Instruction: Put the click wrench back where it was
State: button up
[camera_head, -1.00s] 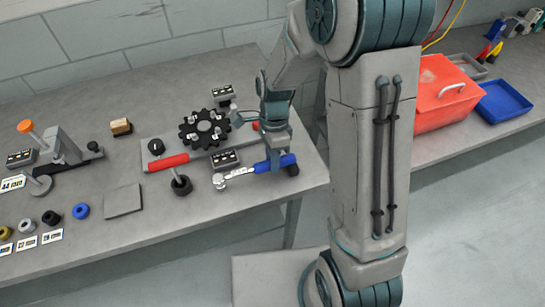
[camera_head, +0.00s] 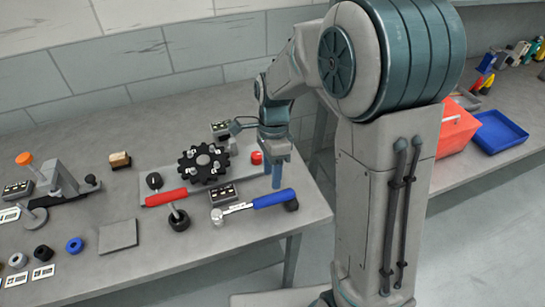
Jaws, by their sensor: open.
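The click wrench (camera_head: 272,199) has a blue handle and a silver head. It lies at the front right of the grey workbench, its head to the left beside a small black box with buttons and its handle to the right by a black round knob. My gripper (camera_head: 276,180) is open and empty, pointing down just behind and above the blue handle, apart from it as far as I can see. One finger hides the other.
A black sprocket (camera_head: 203,163) sits on a grey plate behind the wrench. A red-handled lever (camera_head: 166,197) and a red button (camera_head: 257,158) are close by. A red bin (camera_head: 458,128) and a blue tray (camera_head: 501,133) stand at the right. The bench's front right corner is clear.

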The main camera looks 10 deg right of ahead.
jog(key=s+d+r+n+t, duration=0.3)
jog(key=s+d+r+n, duration=0.2)
jog(key=r+n, duration=0.3)
jog(key=s+d+r+n+t, duration=0.1)
jog(key=s+d+n+t, duration=0.2)
jog(key=s+n, duration=0.4)
jog(key=shift+s+d+r+n+h, duration=0.3)
jog(key=shift+s+d+r+n, duration=0.1)
jog(key=shift+d, duration=0.45)
dwell(0.3)
